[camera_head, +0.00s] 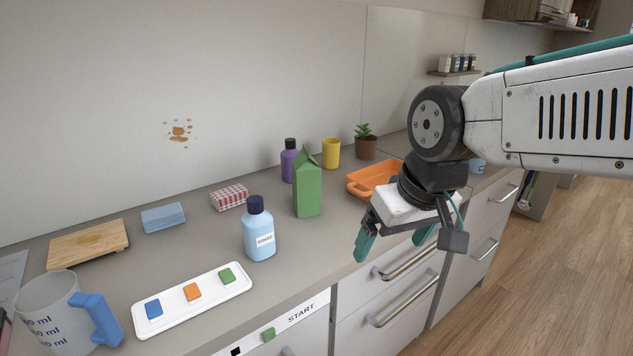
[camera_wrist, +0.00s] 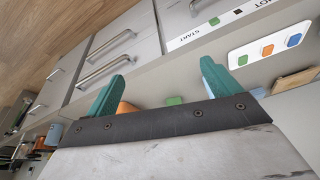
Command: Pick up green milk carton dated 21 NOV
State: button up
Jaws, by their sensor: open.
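A green milk carton (camera_head: 307,187) with a gabled top stands upright on the grey counter, in the middle of the head view. No date can be read on the sides I see. My gripper (camera_head: 396,240) is open and empty, to the right of the carton and apart from it, over the counter's front edge. In the wrist view the two teal fingers of my gripper (camera_wrist: 160,86) are spread wide. A small green patch (camera_wrist: 174,100), which looks like the carton, shows between them, mostly hidden by the gripper body.
A light-blue bottle (camera_head: 259,232) stands left of the carton, and a purple bottle (camera_head: 289,163) and yellow cup (camera_head: 331,154) behind it. An orange tray (camera_head: 366,183) lies to its right. A white button panel (camera_head: 192,297) and measuring jug (camera_head: 55,315) are at front left.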

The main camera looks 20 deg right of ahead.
aim_at(306, 166)
jog(key=w+t, duration=0.3)
jog(key=w, duration=0.8)
jog(key=w+a+f+t+h, duration=0.1)
jog(key=w+t, duration=0.2)
jog(key=w, duration=0.8)
jog(key=w+a+f+m+t, duration=0.1)
jog(key=w+t, duration=0.3)
jog(key=w, duration=0.8)
jog(key=shift+w+f, duration=0.1)
jog(key=shift+f, duration=0.15)
jog(key=x, duration=0.7)
jog(key=shift+w+d+f, duration=0.1)
jog(key=shift+w+f, duration=0.05)
jog(key=shift+f, duration=0.15)
jog(key=c, duration=1.7)
jog(key=shift+r, duration=0.1)
grip_shut()
